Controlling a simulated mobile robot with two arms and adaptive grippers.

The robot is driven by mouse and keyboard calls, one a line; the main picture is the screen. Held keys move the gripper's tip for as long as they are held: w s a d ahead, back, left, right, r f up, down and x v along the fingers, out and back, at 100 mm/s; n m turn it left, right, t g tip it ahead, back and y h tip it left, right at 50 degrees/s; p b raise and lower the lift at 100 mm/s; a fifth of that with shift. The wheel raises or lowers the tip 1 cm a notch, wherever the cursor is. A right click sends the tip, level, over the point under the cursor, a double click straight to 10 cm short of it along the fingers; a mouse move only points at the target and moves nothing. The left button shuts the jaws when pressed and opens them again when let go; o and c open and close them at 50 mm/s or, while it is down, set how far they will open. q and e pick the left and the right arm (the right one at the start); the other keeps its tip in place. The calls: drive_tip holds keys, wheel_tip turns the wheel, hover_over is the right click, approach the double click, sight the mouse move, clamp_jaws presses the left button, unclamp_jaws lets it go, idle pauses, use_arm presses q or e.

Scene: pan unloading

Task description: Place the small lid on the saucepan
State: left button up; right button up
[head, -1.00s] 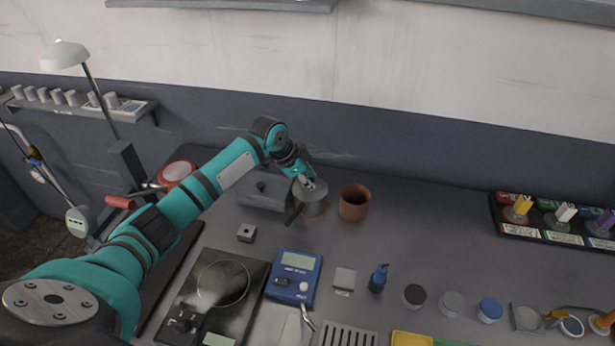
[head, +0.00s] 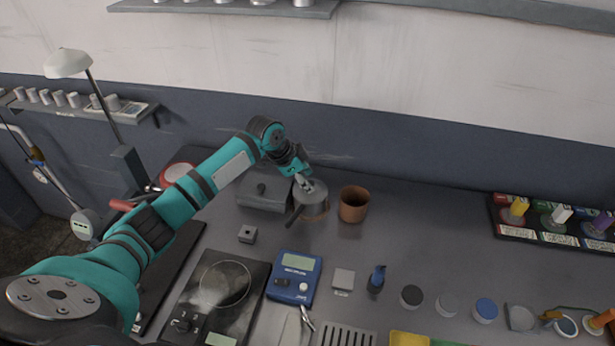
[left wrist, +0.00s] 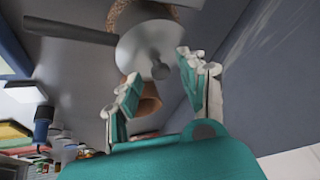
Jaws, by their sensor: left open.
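The saucepan (head: 313,206) stands on a round cork mat at the back middle of the bench, its dark handle (head: 294,215) pointing to the front left. The small lid (head: 314,190) is a grey disc that lies over the saucepan's top; whether it is fully seated is hard to tell. In the left wrist view the lid (left wrist: 146,48) shows its knob (left wrist: 159,71) between my fingers. My left gripper (head: 303,184) is open at the lid, its fingertips (left wrist: 158,72) on both sides of the knob with gaps. My right gripper is not in view.
A brown pot (head: 353,205) stands close on the right, a grey box with a knob (head: 265,193) close on the left. A steaming hot plate (head: 247,322) and a blue meter (head: 295,278) are in front.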

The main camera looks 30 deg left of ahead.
use_arm(q)
drive_tip(key=p+v, duration=0.6)
drive_tip(key=v, duration=0.4)
drive_tip(key=shift+r, duration=0.1)
